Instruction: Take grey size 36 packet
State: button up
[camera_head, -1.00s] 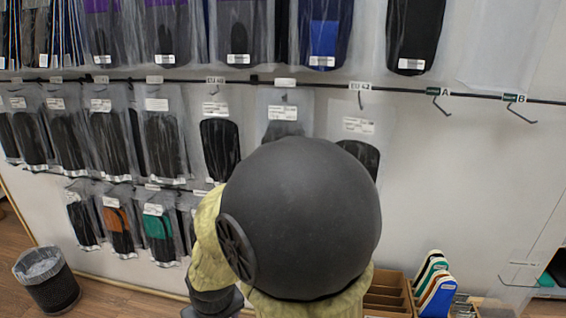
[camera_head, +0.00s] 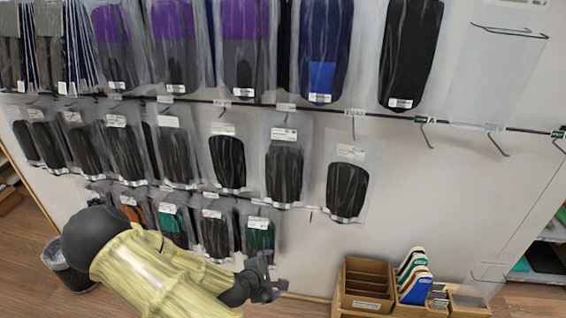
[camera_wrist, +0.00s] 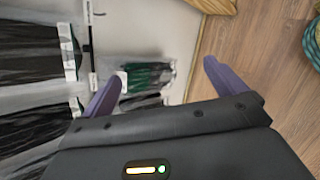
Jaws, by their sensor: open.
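Clear packets of dark grey or black insoles hang in a middle row, among them one packet (camera_head: 285,160) and another packet (camera_head: 347,185) at the right end. A lower row holds a dark packet (camera_head: 214,232) and a green-and-black packet (camera_head: 259,236). The size labels are too small to read, so I cannot tell which packet is the grey size 36. My gripper (camera_head: 272,282) is below the lower row, near its right end. In the wrist view my gripper (camera_wrist: 162,73) is open and empty, with the green-and-black packet (camera_wrist: 150,76) beyond its purple fingers.
Purple-and-grey packets (camera_head: 167,45) and a blue packet (camera_head: 324,50) hang in the top row. Empty hooks (camera_head: 426,135) are at the right. A cardboard organiser (camera_head: 367,285) with coloured insoles (camera_head: 412,277) stands lower right. A bin (camera_head: 75,262) is behind my arm.

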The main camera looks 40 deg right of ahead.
jog(key=w+d+r+n+t+h+p, duration=0.2)
jog(key=r+n, duration=0.4)
jog(key=r, duration=0.3)
jog(key=w+d+r+n+t+h+p, duration=0.2)
jog(key=w+r+n+t+p, duration=0.2)
jog(key=r, duration=0.6)
jog(key=n+t+p, duration=0.2)
jog(key=n, duration=0.1)
jog(key=shift+r+h, duration=0.2)
jog(key=shift+h, duration=0.2)
jog(key=p, duration=0.3)
send_near(278, 179)
notch_tip(278, 179, up, 5)
jog(key=w+d, duration=0.1)
jog(key=d, duration=0.2)
jog(key=shift+w+d+f, duration=0.15)
jog(key=shift+w+d, duration=0.15)
jog(key=shift+d, duration=0.15)
